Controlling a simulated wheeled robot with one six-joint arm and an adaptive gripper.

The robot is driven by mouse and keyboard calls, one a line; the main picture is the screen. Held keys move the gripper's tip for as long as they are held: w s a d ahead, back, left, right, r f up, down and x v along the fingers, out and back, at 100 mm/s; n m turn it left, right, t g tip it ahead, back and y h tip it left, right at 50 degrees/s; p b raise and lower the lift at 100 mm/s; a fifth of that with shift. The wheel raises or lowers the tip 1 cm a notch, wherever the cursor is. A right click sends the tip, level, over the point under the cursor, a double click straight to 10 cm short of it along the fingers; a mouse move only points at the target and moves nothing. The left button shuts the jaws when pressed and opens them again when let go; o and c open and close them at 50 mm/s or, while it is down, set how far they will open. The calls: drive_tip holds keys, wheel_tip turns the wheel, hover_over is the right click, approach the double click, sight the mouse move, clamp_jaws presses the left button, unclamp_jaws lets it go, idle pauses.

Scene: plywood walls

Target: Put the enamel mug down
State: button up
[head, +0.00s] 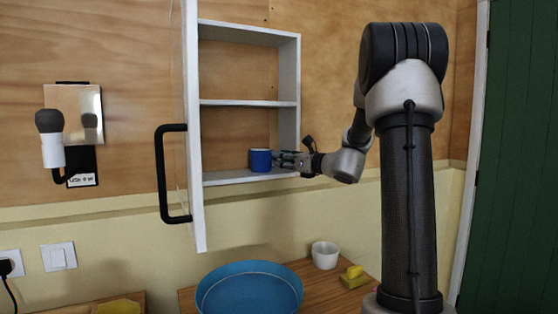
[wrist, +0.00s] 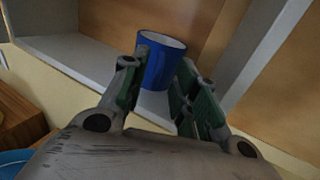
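The blue enamel mug (head: 261,161) stands upright on the bottom shelf of the white wall cabinet, near its right side. It also shows in the wrist view (wrist: 163,62), with its pale rim and inside visible. My gripper (head: 281,160) reaches in from the right, with its fingertips close against the mug. In the wrist view, the gripper's fingers (wrist: 162,82) are apart, with the mug between and just beyond their tips. The fingertips overlap the mug's edges in that picture. I cannot tell whether they touch it. The mug's handle is not visible.
The white cabinet (head: 248,102) has its door (head: 192,120) open on the left, with a black handle. Its upper shelves are empty. Below are a blue basin (head: 250,290), a white cup (head: 325,255) and a yellow sponge (head: 354,272) on a wooden counter.

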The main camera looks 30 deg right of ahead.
drive_tip(key=v, duration=1)
drive_tip(key=s+a+f+n+g+y, duration=0.1)
drive_tip(key=s+a+f+n+g, duration=0.35)
drive_tip(key=s+a+n, duration=0.4)
drive_tip(key=s+a+f+n+g, duration=0.4)
drive_tip(key=s+a+n+g, duration=0.25)
drive_tip(key=s+a, duration=0.25)
drive_tip(key=s+d+f+n+h, duration=0.1)
drive_tip(key=s+d+n+h, duration=0.2)
drive_tip(key=s+n, duration=0.3)
drive_tip(key=s+d+f+n+g+h, duration=0.1)
drive_tip(key=s+d+n+h, duration=0.3)
drive_tip(key=n, duration=0.6)
drive_tip(key=s+f, duration=0.1)
drive_tip(key=s, duration=0.1)
drive_tip(key=shift+s+d+f+n+h, duration=0.3)
drive_tip(key=shift+s+h, duration=0.1)
